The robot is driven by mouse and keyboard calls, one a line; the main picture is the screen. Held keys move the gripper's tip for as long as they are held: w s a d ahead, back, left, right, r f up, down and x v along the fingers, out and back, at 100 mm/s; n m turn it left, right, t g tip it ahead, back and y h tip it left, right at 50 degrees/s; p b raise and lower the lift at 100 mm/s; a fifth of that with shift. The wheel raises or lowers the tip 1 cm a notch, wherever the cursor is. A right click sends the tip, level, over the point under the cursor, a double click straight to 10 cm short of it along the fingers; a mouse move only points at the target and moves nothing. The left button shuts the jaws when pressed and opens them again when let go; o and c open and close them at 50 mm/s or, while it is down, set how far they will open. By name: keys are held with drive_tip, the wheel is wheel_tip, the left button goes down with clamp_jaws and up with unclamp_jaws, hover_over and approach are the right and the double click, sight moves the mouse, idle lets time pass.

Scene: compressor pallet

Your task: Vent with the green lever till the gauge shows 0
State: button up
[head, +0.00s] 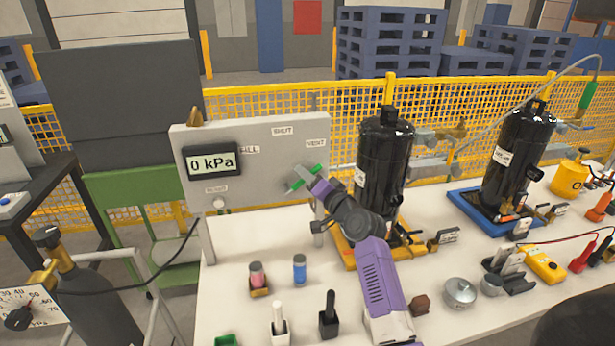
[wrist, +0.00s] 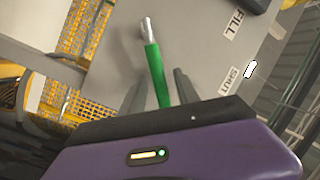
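The gauge display (head: 212,162) on the grey panel (head: 262,135) reads 0 kPa. The green lever (head: 318,169) is on the panel's right part, slanting up to the right below the VENT label (head: 316,142). My gripper (head: 305,178) is at the lever and covers part of it. In the wrist view the green lever (wrist: 157,75) lies between my two fingers (wrist: 160,92), with a visible gap on each side. The fingers look open around it. The lever's silver end points away from my gripper. Its near end is hidden behind the gripper body.
Two black tanks (head: 385,150) (head: 517,150) stand right of the panel, the nearer close to my arm. Small bottles (head: 299,268) and jars stand on the white table (head: 235,300) in front. A yellow mesh fence (head: 270,100) runs behind.

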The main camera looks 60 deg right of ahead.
clamp_jaws()
idle(1.4)
